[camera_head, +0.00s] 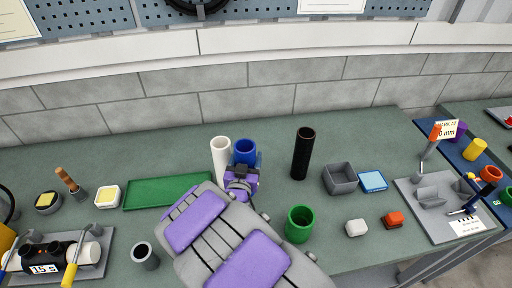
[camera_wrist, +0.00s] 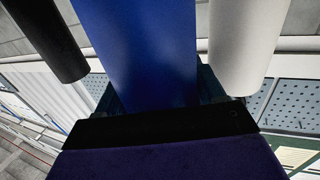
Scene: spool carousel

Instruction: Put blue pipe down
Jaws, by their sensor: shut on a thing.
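The blue pipe (camera_head: 244,148) is upright in my gripper (camera_head: 241,178), at the middle of the bench in the head view. My gripper is shut on it. The blue pipe fills the middle of the wrist view (camera_wrist: 140,50). The gripper hides its lower part in the head view, so I cannot tell whether it touches the bench. A white pipe (camera_head: 220,155) stands close on its left. A black pipe (camera_head: 302,153) stands upright farther right. A short green pipe (camera_head: 299,224) and a short grey pipe (camera_head: 145,256) stand nearer the front.
A green mat (camera_head: 150,194) lies empty to the left. A grey open box (camera_head: 340,178) and a blue-topped block (camera_head: 373,181) sit on the right. A grey fixture (camera_head: 438,207) is at the right edge. The bench (camera_head: 330,135) is clear behind the box.

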